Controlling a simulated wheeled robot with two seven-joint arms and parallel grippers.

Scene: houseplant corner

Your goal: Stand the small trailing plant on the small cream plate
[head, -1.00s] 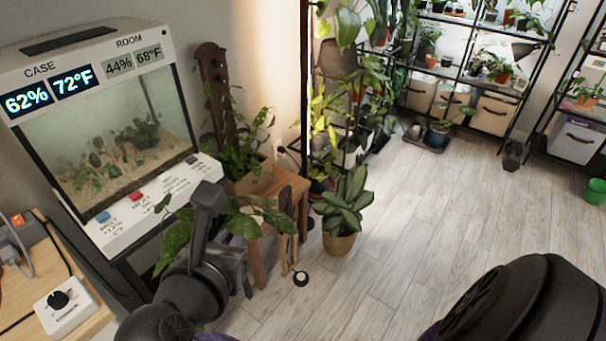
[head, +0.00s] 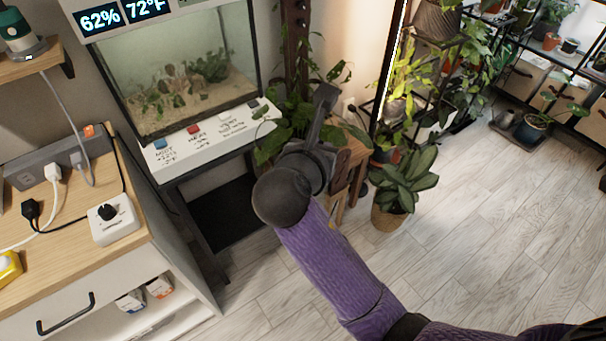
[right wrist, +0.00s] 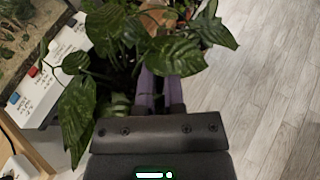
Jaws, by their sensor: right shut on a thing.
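The small trailing plant, with dark glossy leaves (head: 268,138), is at my right gripper (head: 318,128) in the head view, in front of the glass case's right corner. In the right wrist view its leaves (right wrist: 78,112) spread left of and over the fingers of the right gripper (right wrist: 160,88). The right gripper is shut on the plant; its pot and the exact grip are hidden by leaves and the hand. I cannot make out the small cream plate in either view. My left gripper is not in view.
The glass case (head: 190,85) stands on a dark stand at the back. A wooden stool (head: 357,155) and a potted leafy plant (head: 403,185) are close behind the right hand. A wooden desk (head: 80,235) with plugs and a white dial box (head: 113,220) is at left. Floor at right is clear.

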